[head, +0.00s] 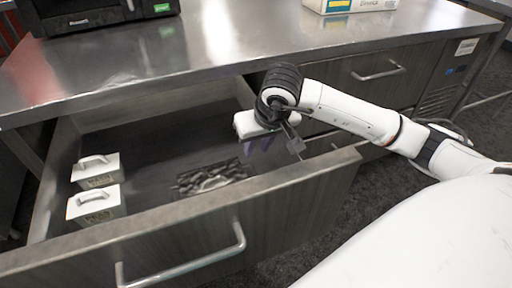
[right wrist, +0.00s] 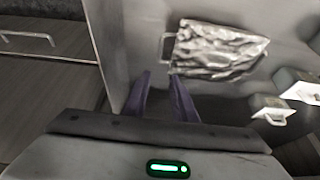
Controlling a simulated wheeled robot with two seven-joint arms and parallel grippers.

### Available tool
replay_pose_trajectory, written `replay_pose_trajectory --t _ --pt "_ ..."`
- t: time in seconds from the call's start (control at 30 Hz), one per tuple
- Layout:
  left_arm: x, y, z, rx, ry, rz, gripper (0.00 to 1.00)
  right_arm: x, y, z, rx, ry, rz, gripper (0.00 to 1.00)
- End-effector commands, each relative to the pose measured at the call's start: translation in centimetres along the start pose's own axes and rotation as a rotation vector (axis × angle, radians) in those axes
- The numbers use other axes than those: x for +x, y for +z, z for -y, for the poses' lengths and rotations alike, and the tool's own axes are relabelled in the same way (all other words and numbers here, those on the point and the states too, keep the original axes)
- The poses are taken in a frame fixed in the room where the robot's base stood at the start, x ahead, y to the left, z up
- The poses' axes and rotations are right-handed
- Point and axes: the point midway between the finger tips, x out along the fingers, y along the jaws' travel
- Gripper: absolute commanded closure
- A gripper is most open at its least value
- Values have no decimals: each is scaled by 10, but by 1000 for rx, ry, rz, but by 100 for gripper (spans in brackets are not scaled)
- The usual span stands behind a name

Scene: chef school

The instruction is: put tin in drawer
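The large drawer (head: 180,252) is pulled open below the steel counter. Two white-lidded tins with handles, a rear one (head: 95,172) and a front one (head: 96,203), stand side by side at its left end. They also show at the right edge of the right wrist view (right wrist: 272,110). My right gripper (head: 262,145) is over the right part of the drawer, pointing down. Its two purple fingers (right wrist: 162,88) are apart, with nothing visible between them. My left gripper is not in view.
A crumpled dark silvery item (head: 212,178) lies on the drawer floor, also seen ahead of my fingers in the right wrist view (right wrist: 218,52). A black appliance (head: 95,14) and a box (head: 350,4) stand on the counter (head: 225,45). A closed drawer (head: 375,72) is at the right.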

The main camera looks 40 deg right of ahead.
Motion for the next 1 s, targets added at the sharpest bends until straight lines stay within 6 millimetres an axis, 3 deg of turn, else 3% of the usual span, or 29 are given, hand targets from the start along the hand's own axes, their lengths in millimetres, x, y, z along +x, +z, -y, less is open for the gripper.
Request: replay_pose_trajectory --t 0.03,0.2,0.4,0.6,1.0 --pt "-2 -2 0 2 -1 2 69 -15 -2 -1 -4 2 -4 75" --pt "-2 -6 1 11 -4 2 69 -54 -2 0 -2 1 -4 75" --pt "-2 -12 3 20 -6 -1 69 -87 0 0 -2 1 -1 75" --pt "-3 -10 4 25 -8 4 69 -98 1 0 -1 1 2 75" --pt "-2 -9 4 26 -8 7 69 -99 1 0 -1 1 2 75"
